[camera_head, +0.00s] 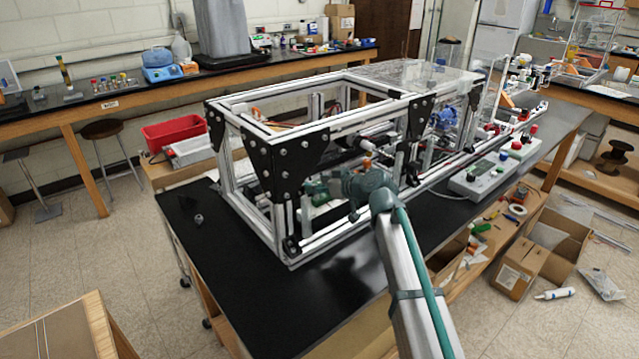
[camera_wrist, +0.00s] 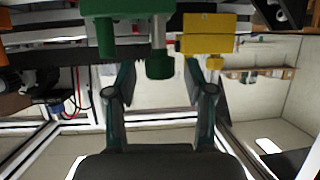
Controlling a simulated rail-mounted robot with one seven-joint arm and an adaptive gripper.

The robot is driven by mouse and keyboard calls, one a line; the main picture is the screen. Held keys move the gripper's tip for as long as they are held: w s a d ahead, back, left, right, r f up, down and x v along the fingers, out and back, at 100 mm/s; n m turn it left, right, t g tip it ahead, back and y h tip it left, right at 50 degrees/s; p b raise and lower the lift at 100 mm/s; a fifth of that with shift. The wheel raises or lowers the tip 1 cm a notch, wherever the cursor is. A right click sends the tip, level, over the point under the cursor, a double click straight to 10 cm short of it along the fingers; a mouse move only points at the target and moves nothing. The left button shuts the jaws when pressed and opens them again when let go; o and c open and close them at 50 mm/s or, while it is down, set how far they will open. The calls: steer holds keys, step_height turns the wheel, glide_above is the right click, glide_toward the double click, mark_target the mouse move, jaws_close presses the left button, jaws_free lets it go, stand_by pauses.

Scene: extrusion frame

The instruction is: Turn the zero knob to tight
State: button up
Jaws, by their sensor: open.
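In the wrist view, a dark green block (camera_wrist: 125,9) spans the top. A green cylindrical knob (camera_wrist: 160,64) hangs from it on a grey shaft and is probably the zero knob; I see no tight marking. My gripper (camera_wrist: 157,72) is open, its two dark fingers apart on either side of this knob, with a gap to each side. Whether the fingertips reach the knob's depth is hard to tell. In the head view, my arm reaches into the frame, and a small green part (camera_head: 316,190) shows beside its end; the fingers are too small to make out there.
The aluminium extrusion frame (camera_head: 228,172) with black corner plates surrounds the work. In the wrist view a yellow block (camera_wrist: 208,35) sits just right of the knob. A control box (camera_head: 492,176) stands right of the frame. The black table's near left part (camera_head: 215,265) is mostly clear.

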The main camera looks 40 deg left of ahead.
jaws_close()
steer(key=shift+s+m+t, duration=0.25)
steer(key=shift+m+t, duration=0.35)
steer(key=shift+t, duration=0.2)
steer(key=shift+w+m+t+h+p, duration=0.1)
steer(key=shift+m+t+h+p, duration=0.35)
steer(key=shift+m+t, duration=0.45)
jaws_free()
